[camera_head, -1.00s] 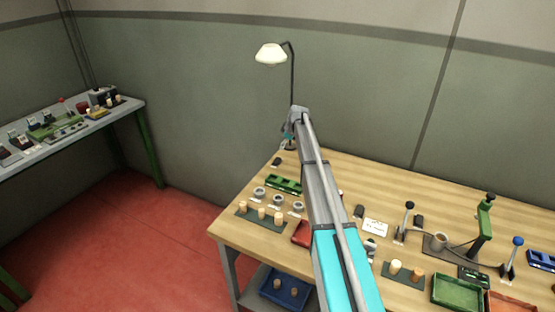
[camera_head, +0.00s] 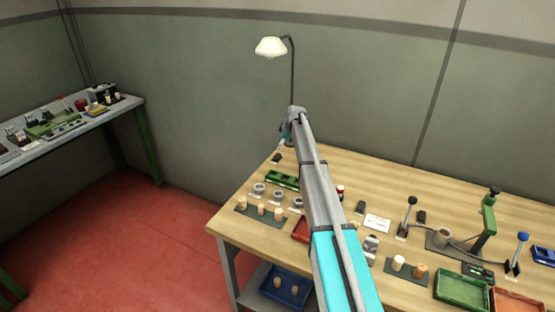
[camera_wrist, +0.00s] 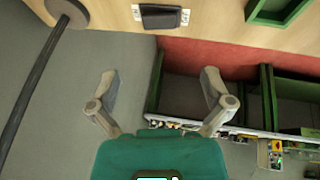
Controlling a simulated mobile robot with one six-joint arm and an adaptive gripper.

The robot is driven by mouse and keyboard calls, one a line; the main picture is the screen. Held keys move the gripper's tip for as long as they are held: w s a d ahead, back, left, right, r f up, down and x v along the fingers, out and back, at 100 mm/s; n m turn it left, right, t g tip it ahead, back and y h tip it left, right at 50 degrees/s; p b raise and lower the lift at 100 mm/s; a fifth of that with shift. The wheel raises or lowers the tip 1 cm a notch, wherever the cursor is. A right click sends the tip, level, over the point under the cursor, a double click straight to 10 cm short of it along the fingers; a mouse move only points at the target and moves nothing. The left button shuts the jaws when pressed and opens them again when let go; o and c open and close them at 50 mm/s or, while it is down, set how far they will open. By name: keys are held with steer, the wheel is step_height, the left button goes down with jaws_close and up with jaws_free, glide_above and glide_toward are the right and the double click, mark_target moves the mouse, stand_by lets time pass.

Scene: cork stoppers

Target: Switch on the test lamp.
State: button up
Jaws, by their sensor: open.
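The test lamp (camera_head: 271,47) stands at the far left corner of the wooden bench, with a pale shade on a dark bent pole. I cannot tell whether it is lit. A small black switch-like block (camera_head: 277,159) lies on the bench near the pole.
The wooden bench (camera_head: 350,172) holds a green tray (camera_head: 462,289), a green rack (camera_head: 282,181), several corks and a lever press (camera_head: 488,225). My arm crosses the bench. Another bench (camera_head: 60,140) stands at the left, with red floor (camera_head: 120,225) between.

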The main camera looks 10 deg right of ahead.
mark_target(277, 156)
steer(key=shift+b+x, duration=4.45)
steer(key=shift+x, duration=0.75)
steer(key=c, duration=1.1)
steer(key=shift+o, duration=0.2)
steer(key=shift+w+d+g+y, duration=0.2)
steer(key=shift+w+g+y, duration=0.1)
steer(key=shift+g+y, duration=0.4)
steer(key=shift+d+m+g+y, duration=0.15)
steer(key=shift+m+g+y, duration=0.35)
steer(key=shift+g+y, duration=0.3)
